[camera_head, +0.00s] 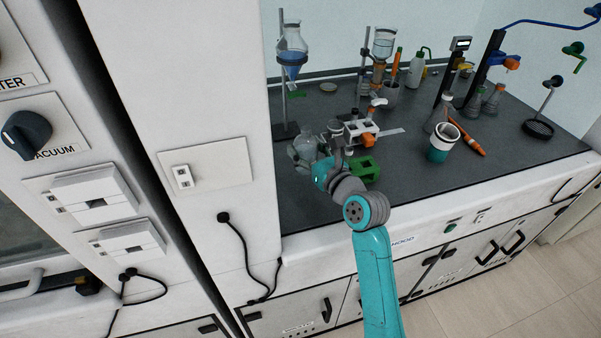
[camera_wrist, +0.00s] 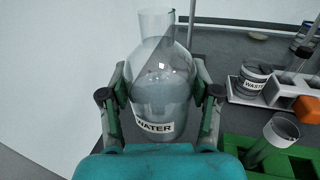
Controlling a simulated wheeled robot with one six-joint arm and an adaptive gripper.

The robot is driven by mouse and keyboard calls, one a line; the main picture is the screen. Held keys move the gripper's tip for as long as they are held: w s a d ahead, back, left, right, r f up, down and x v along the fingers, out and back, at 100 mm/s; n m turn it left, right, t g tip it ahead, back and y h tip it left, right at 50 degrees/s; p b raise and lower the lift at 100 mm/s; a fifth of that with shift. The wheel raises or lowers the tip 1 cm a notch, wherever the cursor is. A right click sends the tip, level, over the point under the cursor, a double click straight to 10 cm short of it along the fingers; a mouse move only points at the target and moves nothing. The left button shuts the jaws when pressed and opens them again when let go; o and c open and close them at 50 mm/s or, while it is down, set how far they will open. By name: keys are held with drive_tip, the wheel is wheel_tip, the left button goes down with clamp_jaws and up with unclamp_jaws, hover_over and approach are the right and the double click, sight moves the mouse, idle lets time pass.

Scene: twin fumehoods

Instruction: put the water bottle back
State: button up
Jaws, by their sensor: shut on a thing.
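The water bottle (camera_wrist: 160,90) is clear, with a narrow neck and a label reading WATER. It stands upright between the two fingers of my gripper (camera_wrist: 160,108) in the wrist view, and the fingers are shut on its sides. In the head view the bottle (camera_head: 307,147) and my gripper (camera_head: 312,158) are at the left front of the dark hood worktop (camera_head: 400,200). I cannot tell whether the bottle's base touches the worktop.
A green block rack (camera_head: 365,172) and a white rack with a WASTE beaker (camera_wrist: 256,76) stand just right of my gripper. A stand with a flask of blue liquid (camera_head: 291,62) is behind. The hood's side wall (camera_head: 215,170) is close on the left.

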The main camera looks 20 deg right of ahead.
sight(305, 158)
drive_tip(key=shift+a+f, duration=0.15)
drive_tip(key=shift+f, duration=2.8)
drive_tip(key=shift+f, duration=0.15)
drive_tip(key=o, duration=1.5)
drive_tip(key=shift+c, duration=0.2)
drive_tip(key=shift+s, duration=0.25)
drive_tip(key=v, duration=1.1)
drive_tip(key=shift+s+d, duration=0.25)
drive_tip(key=shift+s, duration=0.05)
